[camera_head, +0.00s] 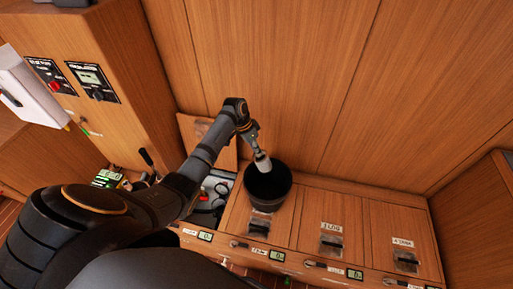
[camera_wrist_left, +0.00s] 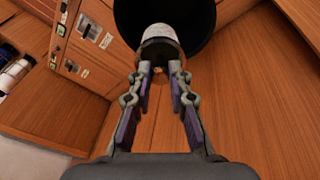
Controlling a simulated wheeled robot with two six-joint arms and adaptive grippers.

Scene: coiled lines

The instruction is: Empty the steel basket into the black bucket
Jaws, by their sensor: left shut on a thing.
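The black bucket (camera_head: 268,190) stands upright on the wooden locker top, and its dark opening also shows at the top of the left wrist view (camera_wrist_left: 196,22). My left gripper (camera_head: 254,143) reaches over from the left to the bucket's rim. In the left wrist view my left gripper (camera_wrist_left: 160,68) is shut on a pale grey-white cylindrical thing (camera_wrist_left: 160,42). That thing (camera_head: 262,161) is over the bucket's opening at its back left edge. The inside of the bucket is too dark to tell what it holds. I cannot make out the steel basket. My right gripper is not in view.
Left of the bucket is an open compartment (camera_head: 213,192) with dark items inside, its wooden lid (camera_head: 200,135) raised behind it. Closed lids with latches (camera_head: 331,238) lie to the right. A wooden wall (camera_head: 300,70) stands behind, and a cabinet with panels (camera_head: 93,80) at left.

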